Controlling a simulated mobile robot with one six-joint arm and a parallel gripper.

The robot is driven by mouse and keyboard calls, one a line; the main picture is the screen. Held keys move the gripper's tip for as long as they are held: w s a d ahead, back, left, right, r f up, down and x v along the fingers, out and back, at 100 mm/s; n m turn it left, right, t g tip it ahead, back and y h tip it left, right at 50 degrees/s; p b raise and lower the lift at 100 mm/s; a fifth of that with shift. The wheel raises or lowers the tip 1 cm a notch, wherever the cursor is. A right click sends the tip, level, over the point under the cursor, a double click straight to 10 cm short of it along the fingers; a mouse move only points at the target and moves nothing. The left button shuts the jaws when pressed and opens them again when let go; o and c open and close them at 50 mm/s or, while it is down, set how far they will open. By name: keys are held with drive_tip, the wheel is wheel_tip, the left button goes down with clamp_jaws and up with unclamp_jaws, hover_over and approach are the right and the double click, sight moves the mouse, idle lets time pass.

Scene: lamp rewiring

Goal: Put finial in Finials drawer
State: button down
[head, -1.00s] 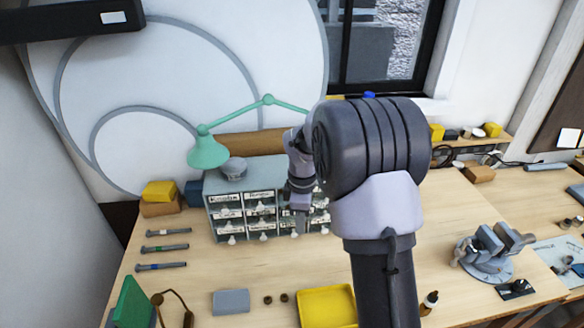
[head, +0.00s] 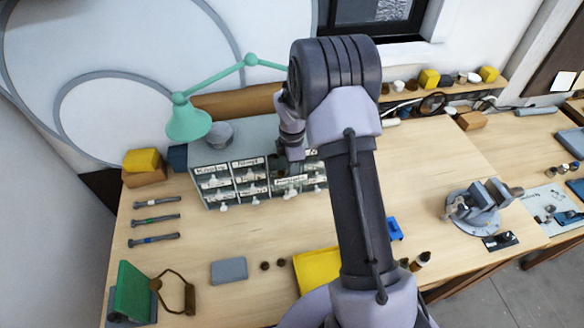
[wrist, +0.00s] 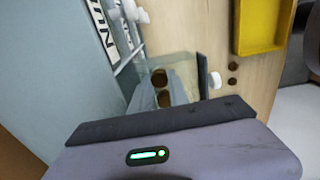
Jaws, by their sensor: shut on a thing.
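My gripper (head: 292,158) points down at the front of the small-parts cabinet (head: 205,168). In the wrist view my gripper (wrist: 166,92) is shut on a small brassy finial (wrist: 158,77), which shows as rounded brown parts between the grey fingers. Under and around it is a pulled-out clear drawer with a grey front (wrist: 203,76) and a white knob (wrist: 214,80). I cannot tell whether the finial touches the drawer floor. I cannot read the open drawer's label. A neighbouring label (wrist: 102,32) begins with "NU".
A yellow tray (head: 316,272), two small brown parts (head: 273,264) and a grey block (head: 229,270) lie in front of the cabinet. A green lamp (head: 188,120) arches over it.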

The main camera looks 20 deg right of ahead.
drive_tip(key=shift+f, duration=0.15)
drive_tip(key=c, duration=1.5)
unclamp_jaws()
drive_tip(key=shift+c, duration=0.2)
